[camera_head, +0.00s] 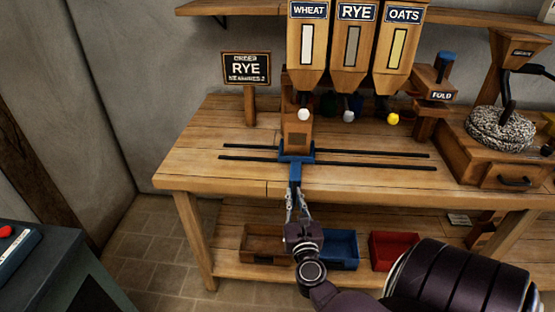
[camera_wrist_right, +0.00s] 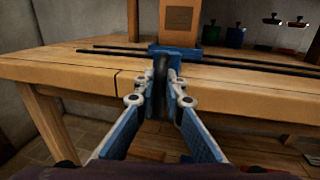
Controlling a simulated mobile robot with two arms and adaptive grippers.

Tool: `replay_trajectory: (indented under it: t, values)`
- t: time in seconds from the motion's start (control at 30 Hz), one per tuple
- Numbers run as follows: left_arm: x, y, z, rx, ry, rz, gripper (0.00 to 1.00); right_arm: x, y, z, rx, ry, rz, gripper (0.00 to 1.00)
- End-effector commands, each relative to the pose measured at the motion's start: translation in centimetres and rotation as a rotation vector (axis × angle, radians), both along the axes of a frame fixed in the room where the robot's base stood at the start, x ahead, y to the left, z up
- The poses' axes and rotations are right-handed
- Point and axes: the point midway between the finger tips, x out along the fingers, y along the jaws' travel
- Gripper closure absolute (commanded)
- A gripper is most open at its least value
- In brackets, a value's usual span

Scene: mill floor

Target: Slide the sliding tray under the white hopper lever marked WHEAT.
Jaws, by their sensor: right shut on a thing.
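The blue sliding tray (camera_head: 312,154) sits on two dark rails across the bench, with a brown paper bag (camera_head: 297,138) standing on it. In the head view the tray and bag are below the WHEAT hopper (camera_head: 307,50), and the white lever knob (camera_head: 304,114) overlaps the bag, slightly right of the tray's middle. My right gripper (camera_head: 297,212) is shut on the tray's front handle (camera_head: 295,178). In the right wrist view its fingers (camera_wrist_right: 160,92) close around the handle, with the tray (camera_wrist_right: 180,52) just beyond. My left gripper is out of view.
The RYE hopper (camera_head: 352,45) with a grey knob (camera_head: 348,116) and OATS hopper (camera_head: 398,45) with a yellow knob (camera_head: 393,118) are to the right. The rails (camera_head: 390,163) are clear both sides. An order sign (camera_head: 246,69) reads RYE. A grinder (camera_head: 500,128) stands far right.

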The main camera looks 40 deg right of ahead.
Motion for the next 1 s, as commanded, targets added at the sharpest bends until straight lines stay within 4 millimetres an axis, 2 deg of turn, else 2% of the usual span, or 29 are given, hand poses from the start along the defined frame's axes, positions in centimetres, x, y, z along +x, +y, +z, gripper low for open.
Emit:
replay_trajectory:
  t: [0.2,0.57,0.6,0.67,1.0]
  values:
    - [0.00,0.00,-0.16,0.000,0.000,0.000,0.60,-1.04,-0.76,-0.19,0.003,0.002,0.002,1.00]
    - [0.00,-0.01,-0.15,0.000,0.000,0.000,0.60,-1.15,-0.85,-0.22,0.003,0.003,0.002,1.00]
    - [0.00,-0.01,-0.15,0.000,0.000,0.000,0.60,-1.15,-0.85,-0.23,0.003,0.003,0.002,0.88]
    - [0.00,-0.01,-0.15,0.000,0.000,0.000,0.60,-1.14,-0.84,-0.22,0.003,0.003,0.002,0.83]
    - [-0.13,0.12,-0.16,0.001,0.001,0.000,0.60,-1.40,-0.67,-0.13,0.002,0.002,0.002,0.83]
